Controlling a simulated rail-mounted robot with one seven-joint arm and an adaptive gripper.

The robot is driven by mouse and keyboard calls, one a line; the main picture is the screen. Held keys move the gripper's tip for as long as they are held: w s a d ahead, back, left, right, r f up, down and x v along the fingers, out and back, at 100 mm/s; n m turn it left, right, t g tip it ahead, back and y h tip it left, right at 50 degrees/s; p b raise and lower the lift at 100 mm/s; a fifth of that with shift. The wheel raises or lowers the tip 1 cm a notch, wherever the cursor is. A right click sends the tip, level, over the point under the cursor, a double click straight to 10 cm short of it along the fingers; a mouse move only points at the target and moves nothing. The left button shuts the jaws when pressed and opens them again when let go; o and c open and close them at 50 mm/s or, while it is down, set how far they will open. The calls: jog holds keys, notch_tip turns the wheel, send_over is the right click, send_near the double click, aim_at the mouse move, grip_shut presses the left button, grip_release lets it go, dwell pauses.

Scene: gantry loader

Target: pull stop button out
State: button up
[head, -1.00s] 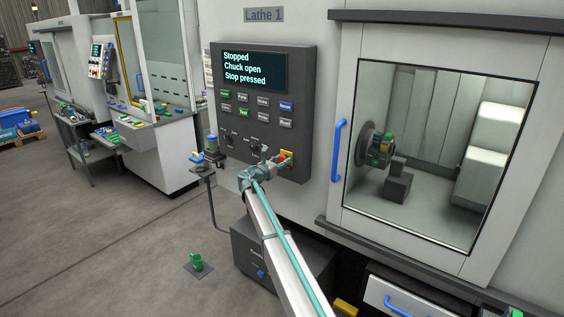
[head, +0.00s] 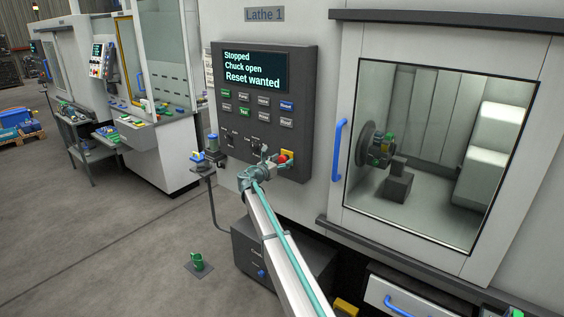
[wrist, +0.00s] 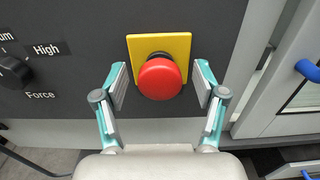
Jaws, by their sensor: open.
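The stop button (wrist: 160,79) is a red mushroom head on a yellow square plate (wrist: 180,44), with a dark collar showing behind the head. In the head view the red button (head: 284,158) sits at the lower right of the dark control panel (head: 300,120). My gripper (wrist: 160,84) is open, with one finger on each side of the red head and a gap to it on both sides. In the head view my gripper (head: 274,163) is at the button and partly covers it. The panel's screen (head: 254,71) reads "Stopped, Chuck open, Reset wanted".
A "Force" knob (wrist: 12,72) is left of the button on the panel. The lathe door with its blue handle (head: 339,150) is to the right. A grey box (head: 255,262) stands below the panel. The floor at left is mostly open.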

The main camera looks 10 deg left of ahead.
jog(key=shift+s+a, duration=0.1)
jog(key=shift+s, duration=0.05)
jog(key=v, duration=0.7)
jog(key=shift+s+a, duration=0.2)
jog(key=shift+s, duration=0.1)
